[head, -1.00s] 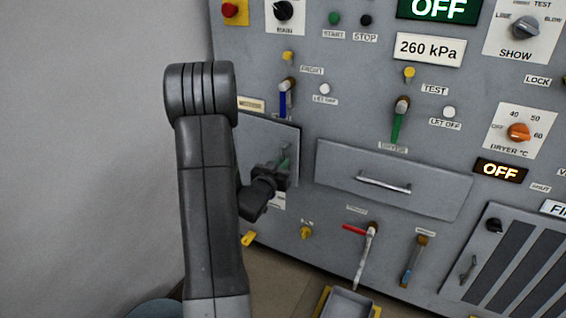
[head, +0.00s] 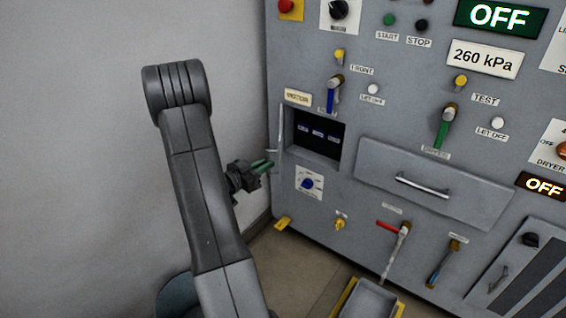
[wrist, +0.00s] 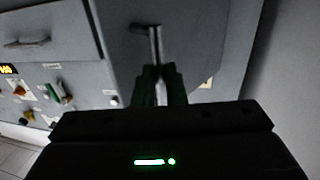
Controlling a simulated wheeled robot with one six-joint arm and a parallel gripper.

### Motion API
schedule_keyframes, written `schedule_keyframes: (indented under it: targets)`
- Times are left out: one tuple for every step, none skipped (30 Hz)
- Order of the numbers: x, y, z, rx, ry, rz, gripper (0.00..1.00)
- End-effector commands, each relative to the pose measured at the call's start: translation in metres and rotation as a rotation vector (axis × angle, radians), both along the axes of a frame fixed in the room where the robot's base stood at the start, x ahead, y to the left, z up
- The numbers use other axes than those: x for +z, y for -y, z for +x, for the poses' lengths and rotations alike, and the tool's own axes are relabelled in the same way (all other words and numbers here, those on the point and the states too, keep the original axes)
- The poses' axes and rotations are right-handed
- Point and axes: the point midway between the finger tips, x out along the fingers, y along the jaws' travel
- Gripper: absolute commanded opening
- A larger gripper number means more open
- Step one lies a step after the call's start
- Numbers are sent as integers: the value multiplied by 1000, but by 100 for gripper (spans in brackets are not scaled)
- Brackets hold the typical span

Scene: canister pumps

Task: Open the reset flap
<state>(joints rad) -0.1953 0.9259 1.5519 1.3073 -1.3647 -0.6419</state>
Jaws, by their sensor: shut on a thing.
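The reset flap (head: 281,128) stands swung out from the panel, seen nearly edge-on at the left side of a dark recess (head: 320,134). Several small blue-marked items show in a row inside the recess. My gripper (head: 265,164) is at the flap's outer side, its green fingers shut on the flap's handle (head: 272,158). In the wrist view the flap is a grey plate (wrist: 205,45), and its metal bar handle (wrist: 154,42) runs down between the fingers of my gripper (wrist: 160,82). The fingers hide the handle's lower end.
A blue knob (head: 309,184) sits below the recess and a blue-handled lever (head: 331,95) above it. A closed drawer (head: 435,185) is to the right. Bare wall lies left of the panel.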

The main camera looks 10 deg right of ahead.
Motion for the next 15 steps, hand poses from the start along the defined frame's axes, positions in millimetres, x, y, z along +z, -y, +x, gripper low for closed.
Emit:
schedule_keyframes:
  targets:
    - [6, -9, 11, 15, 11, -3, 0]
    - [5, -13, 13, 14, 11, -3, 0]
    - [5, -18, 15, 14, 11, -3, 0]
    - [6, -21, 17, 13, 11, -3, 0]
    - [6, -25, 19, 13, 11, -3, 0]
    - [6, -28, 22, 12, 11, -3, 0]
    - [6, -31, 24, 11, 12, -3, 0]
    - [5, -33, 25, 11, 12, -3, 0]
    - [5, -35, 27, 10, 11, -4, 0]
    - [5, -37, 29, 10, 11, -3, 0]
    - [5, -39, 30, 9, 11, -3, 0]
    - [5, -41, 31, 9, 11, -3, 0]
    - [5, -42, 32, 8, 11, -3, 0]
    - [5, -43, 33, 8, 12, -2, 0]
    - [5, -44, 34, 7, 12, -2, 0]
